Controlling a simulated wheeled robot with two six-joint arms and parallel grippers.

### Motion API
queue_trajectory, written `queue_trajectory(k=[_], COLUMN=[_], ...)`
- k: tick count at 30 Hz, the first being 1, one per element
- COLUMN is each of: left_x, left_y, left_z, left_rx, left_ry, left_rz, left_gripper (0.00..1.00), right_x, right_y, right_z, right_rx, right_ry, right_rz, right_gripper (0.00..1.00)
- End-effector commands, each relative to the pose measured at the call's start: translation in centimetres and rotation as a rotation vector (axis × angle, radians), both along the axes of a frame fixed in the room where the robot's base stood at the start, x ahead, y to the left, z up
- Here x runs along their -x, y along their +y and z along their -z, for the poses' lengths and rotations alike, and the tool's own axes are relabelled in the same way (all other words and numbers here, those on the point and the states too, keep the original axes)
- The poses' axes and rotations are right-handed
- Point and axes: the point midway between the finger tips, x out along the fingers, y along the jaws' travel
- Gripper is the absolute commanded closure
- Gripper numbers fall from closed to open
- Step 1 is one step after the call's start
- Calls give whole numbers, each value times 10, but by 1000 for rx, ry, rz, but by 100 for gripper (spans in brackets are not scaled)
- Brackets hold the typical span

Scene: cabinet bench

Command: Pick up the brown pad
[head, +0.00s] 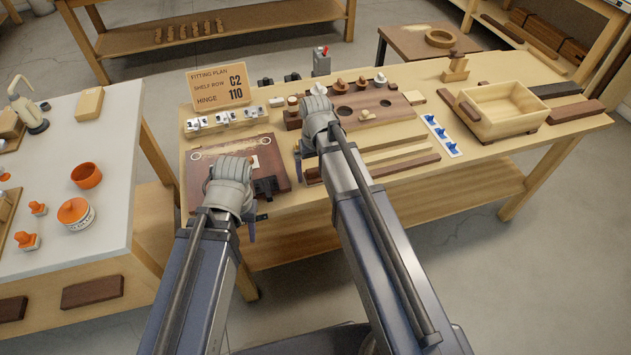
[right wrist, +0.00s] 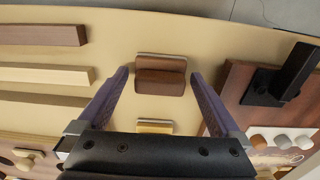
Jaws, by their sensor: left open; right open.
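The brown pad (right wrist: 160,76) is a small brown block with a pale edge, lying on the bench top near its front edge in the right wrist view. My right gripper (right wrist: 158,85) is open above it, its two purple fingers apart to either side of the pad with nothing held. In the head view the right gripper (head: 300,165) hangs over the bench middle, and my arm hides the pad. My left gripper (head: 247,215) is by the bench's front edge near the dark brown board, open; its fingers are mostly hidden.
The dark board (head: 278,158) with a black bracket-like piece (right wrist: 270,90) lies close to one finger's side. Pale and brown strips (right wrist: 45,75) lie on the other side. A small pale block (right wrist: 155,126) sits behind the pad. A wooden box (head: 500,108) stands at right.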

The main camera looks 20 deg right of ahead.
Motion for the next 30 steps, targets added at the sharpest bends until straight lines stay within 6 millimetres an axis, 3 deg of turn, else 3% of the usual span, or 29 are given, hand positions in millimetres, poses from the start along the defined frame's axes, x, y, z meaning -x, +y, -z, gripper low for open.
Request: queue_trajectory(k=[8, 27, 30], left_x=[0, 0, 0], left_y=[0, 0, 0], left_z=[3, 4, 4], left_rx=[0, 0, 0], left_ry=[0, 0, 0], left_rz=[0, 0, 0], left_gripper=[50, 50, 50], right_x=[0, 0, 0], right_y=[0, 0, 0], right_z=[4, 4, 4], right_rx=[0, 0, 0], right_ry=[0, 0, 0], right_rz=[0, 0, 0], right_gripper=[0, 71, 76])
